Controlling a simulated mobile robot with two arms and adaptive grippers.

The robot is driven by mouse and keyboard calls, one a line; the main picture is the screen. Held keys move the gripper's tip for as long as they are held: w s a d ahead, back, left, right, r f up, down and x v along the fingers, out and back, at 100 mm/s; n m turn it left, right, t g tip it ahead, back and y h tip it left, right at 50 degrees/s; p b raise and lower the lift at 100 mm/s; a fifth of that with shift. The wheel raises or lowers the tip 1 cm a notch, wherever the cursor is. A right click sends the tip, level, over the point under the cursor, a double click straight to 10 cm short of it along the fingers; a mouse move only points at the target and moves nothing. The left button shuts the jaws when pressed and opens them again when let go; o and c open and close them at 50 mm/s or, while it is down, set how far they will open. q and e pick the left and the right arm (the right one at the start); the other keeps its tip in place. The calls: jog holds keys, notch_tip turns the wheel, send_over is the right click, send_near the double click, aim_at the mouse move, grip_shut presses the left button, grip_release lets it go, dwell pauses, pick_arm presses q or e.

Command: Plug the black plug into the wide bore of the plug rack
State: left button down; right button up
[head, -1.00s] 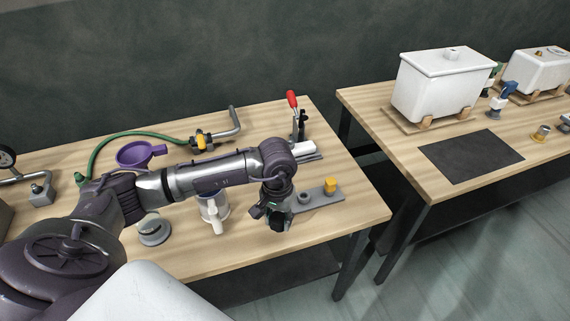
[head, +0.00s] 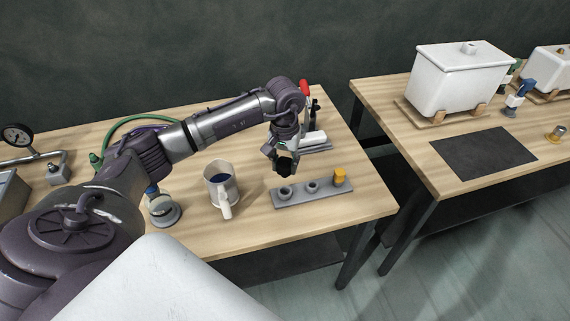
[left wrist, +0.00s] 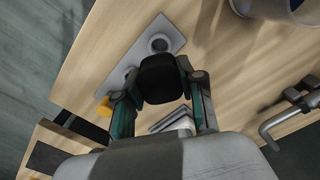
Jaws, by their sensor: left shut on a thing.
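My left gripper (head: 282,152) is shut on the black plug (head: 286,166) and holds it above the back edge of the plug rack, near its left end. In the left wrist view the black plug (left wrist: 160,78) sits between the two fingers (left wrist: 157,92). The plug rack (head: 298,193) is a grey bar on the table with two open raised bores and a yellow plug (head: 339,176) at its right end. The left-end bore (head: 285,192) also shows in the left wrist view (left wrist: 160,43). The middle bore (head: 312,186) is empty. My right gripper is not in view.
A white mug (head: 221,190) stands left of the rack. A round grey-and-white piece (head: 164,211) is further left. A red-handled clamp (head: 305,100) stands behind the arm. The table in front of the rack is clear.

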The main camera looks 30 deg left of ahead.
pick_arm(q)
jog(key=shift+f+b, duration=2.6)
jog(key=shift+f, duration=0.4)
jog(key=shift+r, duration=0.1)
jog(key=shift+b, duration=0.45)
jog(key=shift+f, duration=0.2)
jog(key=shift+f+b, duration=0.3)
jog(key=shift+b, duration=0.2)
jog(key=shift+f+b, duration=1)
jog(key=shift+f, duration=0.05)
